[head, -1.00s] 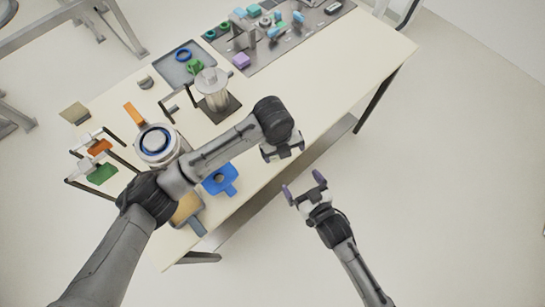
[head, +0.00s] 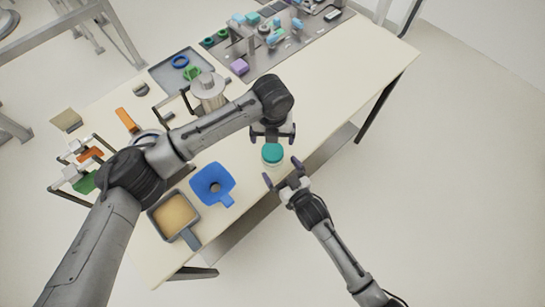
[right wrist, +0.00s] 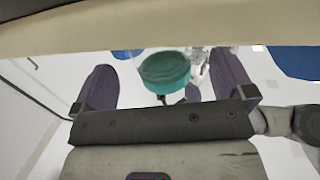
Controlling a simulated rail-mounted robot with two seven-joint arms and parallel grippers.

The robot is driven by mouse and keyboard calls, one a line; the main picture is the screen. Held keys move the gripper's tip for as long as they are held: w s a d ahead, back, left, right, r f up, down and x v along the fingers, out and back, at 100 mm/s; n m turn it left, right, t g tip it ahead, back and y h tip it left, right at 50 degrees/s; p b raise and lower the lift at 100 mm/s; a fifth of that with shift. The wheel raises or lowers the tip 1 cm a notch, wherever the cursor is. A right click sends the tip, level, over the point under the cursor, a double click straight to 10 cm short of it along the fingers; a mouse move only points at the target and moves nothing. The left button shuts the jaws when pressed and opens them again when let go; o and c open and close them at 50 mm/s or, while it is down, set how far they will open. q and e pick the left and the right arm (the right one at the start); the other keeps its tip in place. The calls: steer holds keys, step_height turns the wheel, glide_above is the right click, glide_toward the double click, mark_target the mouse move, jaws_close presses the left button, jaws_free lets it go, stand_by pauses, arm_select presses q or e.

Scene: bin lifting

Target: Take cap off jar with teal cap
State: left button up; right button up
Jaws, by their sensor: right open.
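A jar with a teal cap (head: 272,153) stands or is held near the front edge of the table, below my left gripper in the head view. The cap also shows in the right wrist view (right wrist: 165,70), between my right fingers. My left gripper (head: 272,136) is just behind the jar, with its fingers apart and wider than the cap; no contact with the jar shows. My right gripper (head: 282,172) is open and empty, close in front of the jar at the table edge. The jar's lower part is mostly hidden.
A blue funnel-like piece (head: 205,180) and a scoop of tan material (head: 172,214) lie left of the jar. A metal pot (head: 209,88), a grey tray (head: 165,68) and a purple block (head: 239,67) stand further back. The table's right part is clear.

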mark_target(273, 151)
steer(key=shift+x, duration=2.7)
steer(key=shift+c, duration=0.4)
steer(key=c, duration=1.2)
arm_select(q)
steer(key=shift+o, duration=0.7)
steer(key=shift+s+a+f+t, duration=0.1)
steer(key=shift+s+f+t, duration=0.25)
steer(key=shift+f+t, duration=0.1)
steer(key=s+r+t, duration=0.1)
steer(key=s+t, duration=0.7)
steer(key=x, duration=1.1)
steer(key=shift+w+f, duration=0.1)
steer(key=shift+w, duration=0.05)
arm_select(e)
steer(key=shift+f, duration=0.1)
